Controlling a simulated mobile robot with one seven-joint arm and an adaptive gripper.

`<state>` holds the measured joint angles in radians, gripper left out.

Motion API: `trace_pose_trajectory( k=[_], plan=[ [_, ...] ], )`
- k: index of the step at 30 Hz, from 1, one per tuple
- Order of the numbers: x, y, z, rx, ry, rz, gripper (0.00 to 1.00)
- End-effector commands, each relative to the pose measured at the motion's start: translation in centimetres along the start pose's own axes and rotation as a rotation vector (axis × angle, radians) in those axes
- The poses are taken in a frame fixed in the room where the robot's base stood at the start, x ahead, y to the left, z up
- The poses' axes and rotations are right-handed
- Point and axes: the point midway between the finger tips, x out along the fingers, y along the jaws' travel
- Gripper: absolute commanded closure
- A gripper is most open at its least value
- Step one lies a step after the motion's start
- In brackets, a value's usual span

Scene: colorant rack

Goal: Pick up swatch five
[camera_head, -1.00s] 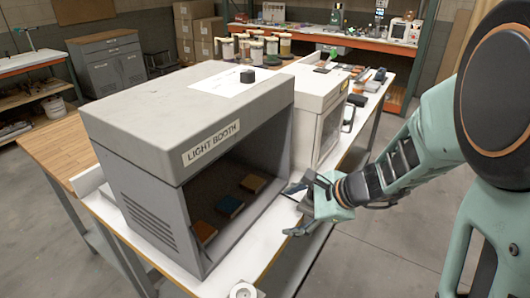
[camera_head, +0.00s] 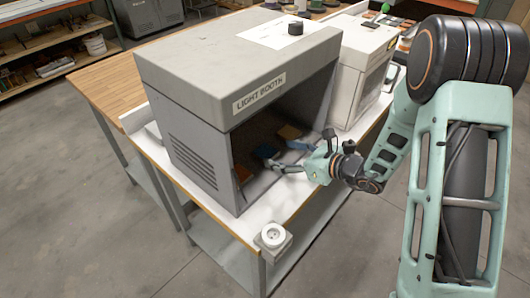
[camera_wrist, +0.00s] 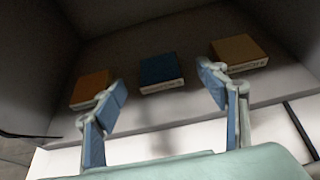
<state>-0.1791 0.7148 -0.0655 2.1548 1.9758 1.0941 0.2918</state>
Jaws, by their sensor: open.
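Three flat swatches lie in a row on the floor of the light booth: an orange one (camera_wrist: 90,88), a blue one (camera_wrist: 161,70) and a tan one (camera_wrist: 240,50). Their front edges carry small print that I cannot read, so I cannot tell which is swatch five. My gripper (camera_wrist: 163,82) is open and empty, its blue fingers spread on either side of the blue swatch in the wrist view, short of it. In the head view my gripper (camera_head: 282,157) reaches in at the booth's open front, close to the blue swatch (camera_head: 266,151).
The grey light booth (camera_head: 190,130) has a roof and side walls around the swatches. A white instrument (camera_head: 360,70) stands beside it. A small round device (camera_head: 272,237) sits at the bench's near corner. A black knob (camera_head: 296,27) lies on the booth roof.

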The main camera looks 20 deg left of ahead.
Motion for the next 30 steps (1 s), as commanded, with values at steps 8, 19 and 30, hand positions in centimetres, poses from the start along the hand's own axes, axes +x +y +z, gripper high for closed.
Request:
trace_pose_trajectory(
  k=[8, 19, 30],
  plan=[
    [2.9, 0.5, -0.4, -0.001, 0.002, 0.004, 0.33],
    [5.3, 0.3, -0.5, -0.002, 0.0, 0.0, 0.33],
    [5.2, 0.3, -0.5, -0.001, 0.0, 0.0, 0.63]
  ],
)
